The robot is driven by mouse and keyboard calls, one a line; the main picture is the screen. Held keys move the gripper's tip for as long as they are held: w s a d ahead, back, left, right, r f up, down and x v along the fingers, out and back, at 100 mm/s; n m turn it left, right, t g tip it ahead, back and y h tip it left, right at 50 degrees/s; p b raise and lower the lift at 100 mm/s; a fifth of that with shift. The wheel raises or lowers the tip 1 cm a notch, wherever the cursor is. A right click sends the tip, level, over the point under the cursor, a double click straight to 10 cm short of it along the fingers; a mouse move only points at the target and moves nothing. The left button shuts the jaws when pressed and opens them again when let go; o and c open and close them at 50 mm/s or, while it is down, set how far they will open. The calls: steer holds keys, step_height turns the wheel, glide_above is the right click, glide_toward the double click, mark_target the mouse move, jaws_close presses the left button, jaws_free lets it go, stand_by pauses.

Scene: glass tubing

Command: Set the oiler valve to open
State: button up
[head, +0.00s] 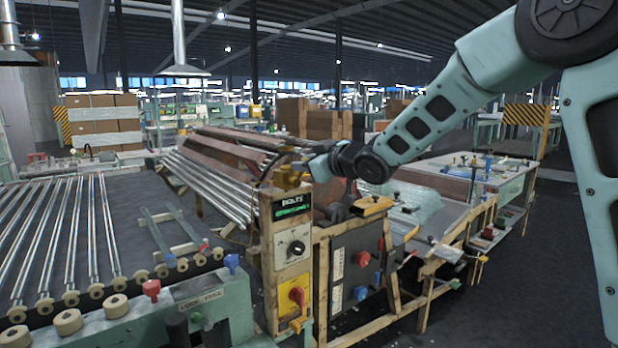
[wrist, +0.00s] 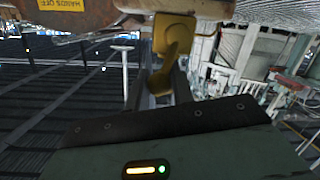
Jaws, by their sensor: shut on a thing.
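The oiler valve (head: 289,178) is a small brass-coloured fitting on top of the narrow control post at centre. My gripper (head: 308,166) reaches it from the right; its fingers are too small to make out there. In the wrist view, a yellow handle (wrist: 173,38) runs down between the two dark fingers of my gripper (wrist: 162,84). The fingers are shut on its lower, rounded end.
The control post (head: 291,222) carries a lit green display, a black dial and a red knob. A dark panel (head: 357,265) with red and blue knobs stands to its right. Glass tubes (head: 68,230) lie on rollers at left.

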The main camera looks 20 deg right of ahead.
steer(key=shift+s+a+f+n+h+b, duration=0.15)
steer(key=shift+a+n+h+b, duration=0.2)
steer(key=shift+n+b, duration=0.7)
steer(key=o, duration=0.6)
steer(key=shift+o, duration=0.2)
steer(key=shift+r, duration=0.2)
steer(key=p+v, duration=0.1)
steer(key=v, duration=1.6)
steer(key=shift+s, duration=0.25)
steer(key=shift+f, duration=0.1)
